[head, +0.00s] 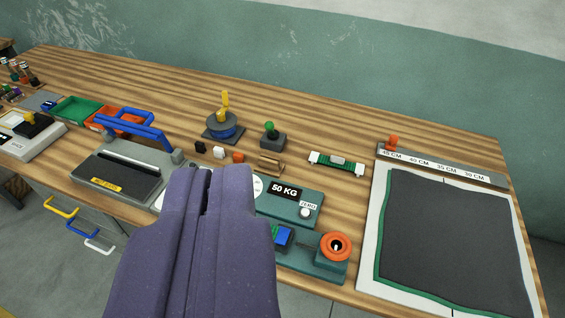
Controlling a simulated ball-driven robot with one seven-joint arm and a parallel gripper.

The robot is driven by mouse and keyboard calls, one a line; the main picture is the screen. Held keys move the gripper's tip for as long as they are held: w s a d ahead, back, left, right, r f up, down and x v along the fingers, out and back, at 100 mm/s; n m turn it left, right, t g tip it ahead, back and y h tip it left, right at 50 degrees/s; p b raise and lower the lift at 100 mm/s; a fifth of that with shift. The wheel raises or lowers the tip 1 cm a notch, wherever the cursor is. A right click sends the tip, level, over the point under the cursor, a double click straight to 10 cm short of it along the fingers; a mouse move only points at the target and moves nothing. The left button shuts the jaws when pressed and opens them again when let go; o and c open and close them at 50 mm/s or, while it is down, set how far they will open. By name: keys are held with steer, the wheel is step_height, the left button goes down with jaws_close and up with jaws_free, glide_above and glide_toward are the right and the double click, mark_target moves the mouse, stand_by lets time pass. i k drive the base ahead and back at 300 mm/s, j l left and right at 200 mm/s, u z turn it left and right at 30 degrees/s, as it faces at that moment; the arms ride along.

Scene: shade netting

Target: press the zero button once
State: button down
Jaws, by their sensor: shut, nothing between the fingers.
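The zero button (305,212) is a small round white knob on the right part of a green scale unit (318,196). A small label reading ZERO is just above it, and a black plate reading 50 KG (285,190) is to its left. My gripper (208,172) is purple, and its two fingers are shut with nothing between them. Its tips are to the left of the button in the picture, apart from it. My gripper hides the left part of the scale unit.
A black sheet (450,240) on a white board lies to the right. A blue-handled device (118,172) stands left. Bare wood shows behind the unit.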

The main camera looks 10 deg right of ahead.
mark_target(305, 213)
steer(key=i+l+u, duration=0.1)
steer(key=i, duration=0.4)
steer(key=i+l+u, duration=0.15)
steer(key=i+l, duration=0.2)
steer(key=i, duration=0.1)
